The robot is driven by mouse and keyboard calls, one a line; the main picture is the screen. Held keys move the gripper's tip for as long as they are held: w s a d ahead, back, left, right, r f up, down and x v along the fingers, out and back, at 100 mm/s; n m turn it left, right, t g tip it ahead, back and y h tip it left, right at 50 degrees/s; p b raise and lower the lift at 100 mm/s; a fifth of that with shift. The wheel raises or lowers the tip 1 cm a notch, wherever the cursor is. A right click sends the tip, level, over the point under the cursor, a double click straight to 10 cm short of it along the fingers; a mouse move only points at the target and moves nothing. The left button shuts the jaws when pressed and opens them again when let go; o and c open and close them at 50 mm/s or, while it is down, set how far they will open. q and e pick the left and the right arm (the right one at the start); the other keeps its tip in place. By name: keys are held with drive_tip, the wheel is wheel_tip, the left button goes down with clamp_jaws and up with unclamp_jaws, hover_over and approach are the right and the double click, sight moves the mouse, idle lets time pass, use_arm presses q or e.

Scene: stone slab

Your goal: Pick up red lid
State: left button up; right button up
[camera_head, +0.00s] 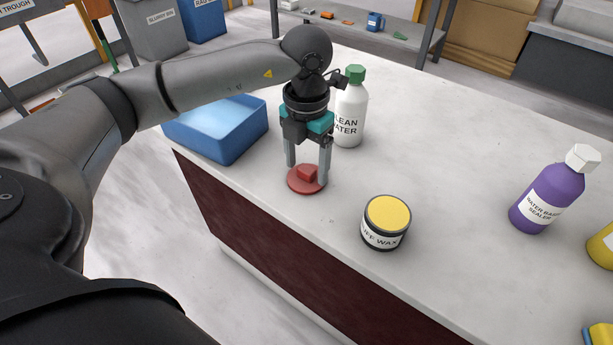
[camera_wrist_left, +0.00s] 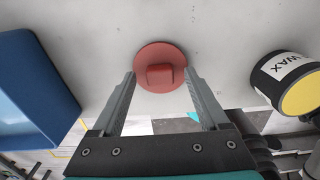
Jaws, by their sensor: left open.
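The red lid (camera_head: 304,184) is a flat round disc with a raised block handle, lying on the pale stone slab (camera_head: 430,150) near its front left edge. My left gripper (camera_head: 308,172) points down over the lid, its two grey fingers apart on either side of the handle. Whether the fingertips touch the lid, I cannot tell. My right gripper is not in view.
A blue tub (camera_head: 222,135) stands left of the lid. A white CLEAN WATER bottle (camera_head: 350,112) stands close behind my gripper. A wax jar with a yellow top (camera_head: 386,222) is to the right. A purple sealer bottle (camera_head: 549,195) stands farther right, with clear slab between.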

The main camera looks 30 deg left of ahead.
use_arm(q)
clamp_jaws()
idle(0.6)
